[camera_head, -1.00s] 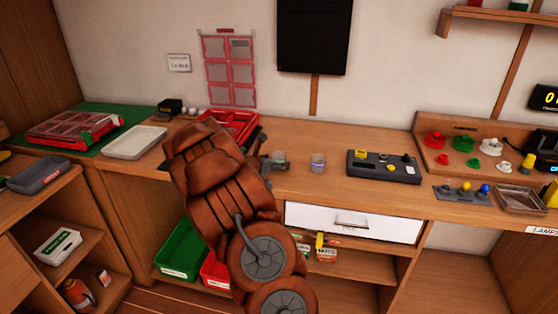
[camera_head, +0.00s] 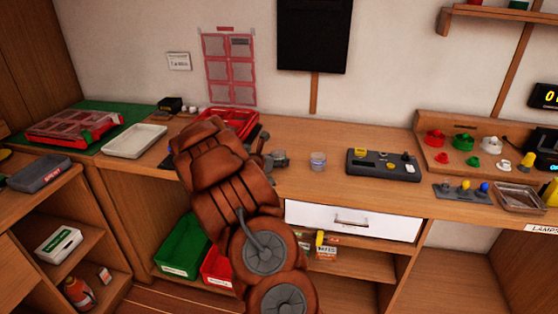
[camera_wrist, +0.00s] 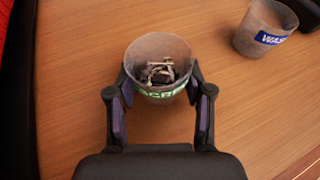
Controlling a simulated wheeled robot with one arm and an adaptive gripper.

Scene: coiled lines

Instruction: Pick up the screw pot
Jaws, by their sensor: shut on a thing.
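The screw pot (camera_wrist: 161,92) is a small translucent grey cup with a green label reading "SCRE", the rest hidden, and several screws inside. In the wrist view my gripper (camera_wrist: 158,86) has a finger pressed on each side of it, and the pot looks upright. In the head view the screw pot (camera_head: 279,156) shows just right of my gripper (camera_head: 266,157), which my brown arm partly hides. I cannot tell whether the pot is off the wooden bench.
A similar cup with a blue label (camera_wrist: 266,28) stands to the right, also on the bench in the head view (camera_head: 318,161). A grey control box (camera_head: 384,165) is farther right. A red tray (camera_head: 238,118) is behind my arm. Bare bench lies around the two cups.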

